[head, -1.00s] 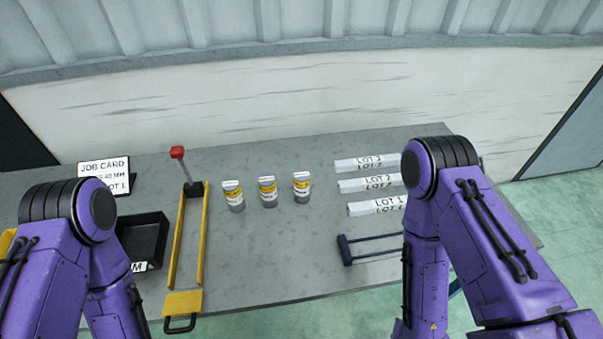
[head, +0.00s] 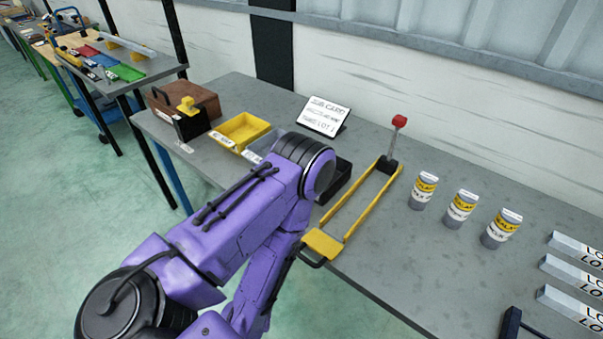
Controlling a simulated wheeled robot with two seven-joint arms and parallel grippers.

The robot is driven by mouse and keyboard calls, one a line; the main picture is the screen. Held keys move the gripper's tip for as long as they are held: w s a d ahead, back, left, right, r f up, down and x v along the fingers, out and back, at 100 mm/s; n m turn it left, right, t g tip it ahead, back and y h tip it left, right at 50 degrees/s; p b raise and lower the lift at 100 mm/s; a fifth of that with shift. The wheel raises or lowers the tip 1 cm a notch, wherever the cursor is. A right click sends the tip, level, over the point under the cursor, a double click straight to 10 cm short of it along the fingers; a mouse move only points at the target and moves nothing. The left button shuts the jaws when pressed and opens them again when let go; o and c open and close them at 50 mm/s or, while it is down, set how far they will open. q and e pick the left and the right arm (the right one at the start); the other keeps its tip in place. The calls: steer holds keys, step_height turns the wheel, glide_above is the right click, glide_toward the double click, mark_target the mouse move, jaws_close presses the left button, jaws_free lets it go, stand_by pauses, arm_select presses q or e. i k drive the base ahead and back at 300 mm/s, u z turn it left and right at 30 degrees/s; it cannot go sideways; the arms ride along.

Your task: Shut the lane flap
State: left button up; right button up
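The lane (head: 357,205) is two yellow rails on the grey bench, with a red-knobbed lever (head: 397,123) standing at its far end. A yellow plate (head: 323,244) with a black loop handle (head: 311,262) is at the near end, by the bench's front edge. It looks like the flap and appears to lie about flat; I cannot tell its exact angle. My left arm is to the left of the lane, with its gripper out of view.
Three yellow-labelled canisters (head: 461,208) stand right of the lane. LOT strips (head: 572,273) lie farther right. A job card (head: 323,115), black tray (head: 336,179), yellow bin (head: 241,131) and brown box (head: 190,101) are left of it. Bare bench lies between the lane and canisters.

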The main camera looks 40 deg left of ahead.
mark_target(323, 245)
steer(key=k, duration=1.1)
steer(key=u, duration=0.75)
steer(key=i, duration=1.1)
steer(key=z, duration=0.2)
